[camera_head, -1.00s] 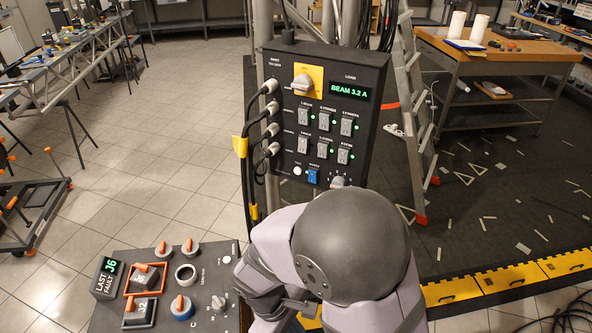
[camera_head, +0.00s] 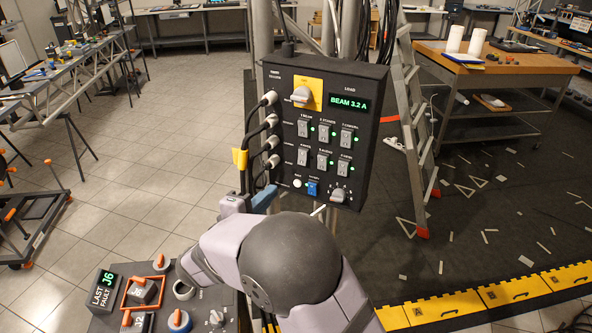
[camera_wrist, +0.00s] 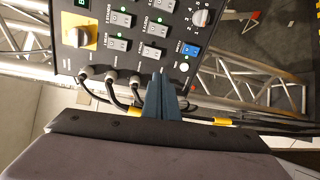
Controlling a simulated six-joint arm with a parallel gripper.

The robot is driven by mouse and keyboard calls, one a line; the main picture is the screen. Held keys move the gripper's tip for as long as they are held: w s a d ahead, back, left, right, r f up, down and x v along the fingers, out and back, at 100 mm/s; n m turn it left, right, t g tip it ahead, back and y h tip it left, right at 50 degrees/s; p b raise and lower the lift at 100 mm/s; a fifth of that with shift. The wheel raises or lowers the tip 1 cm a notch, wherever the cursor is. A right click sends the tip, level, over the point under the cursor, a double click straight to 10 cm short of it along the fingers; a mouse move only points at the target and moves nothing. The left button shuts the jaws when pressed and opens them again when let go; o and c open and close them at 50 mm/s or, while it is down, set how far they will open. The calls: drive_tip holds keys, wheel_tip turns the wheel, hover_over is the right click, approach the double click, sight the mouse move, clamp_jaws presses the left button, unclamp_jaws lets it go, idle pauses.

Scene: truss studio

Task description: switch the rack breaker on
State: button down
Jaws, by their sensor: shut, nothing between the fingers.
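The black breaker panel (camera_head: 375,85) stands upright. It carries two rows of grey rocker breakers (camera_head: 325,146), with green lights beside several of them. The breakers also show in the wrist view (camera_wrist: 117,44). Their labels are too small to tell which one is the rack breaker. My gripper (camera_head: 270,190) has blue-grey fingers and is near the panel's lower left corner. In the wrist view my gripper (camera_wrist: 158,76) is shut and empty, its tips pointing at the panel's lower edge, between the cable plugs and the blue switch. Contact cannot be told.
A grey rotary switch on a yellow plate (camera_head: 314,84), a display reading "BEAM 3.2 A" (camera_head: 350,103), a blue switch (camera_head: 313,188) and a rotary knob (camera_head: 338,196) share the panel. Plugged cables (camera_head: 270,120) run down its left side. A ladder (camera_head: 412,130) stands to the right.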

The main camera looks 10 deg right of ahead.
drive_tip(key=shift+s+d+r+m, duration=0.15)
drive_tip(key=shift+d+r+m, duration=0.1)
drive_tip(key=shift+m, duration=0.55)
drive_tip(key=p, duration=0.7)
approach(301, 164)
drive_tip(key=x, duration=0.5)
drive_tip(key=shift+d+r, duration=0.15)
drive_tip(key=shift+d, duration=0.1)
drive_tip(key=shift+w+d+p, duration=0.25)
drive_tip(key=shift+w+p, duration=0.15)
drive_tip(key=shift+w, duration=0.15)
drive_tip(key=shift+f, duration=0.3)
drive_tip(key=shift+w+d+f+h+b, duration=0.15)
drive_tip(key=shift+f+h+b, duration=0.15)
drive_tip(key=shift+b, duration=0.95)
drive_tip(key=shift+r, duration=0.3)
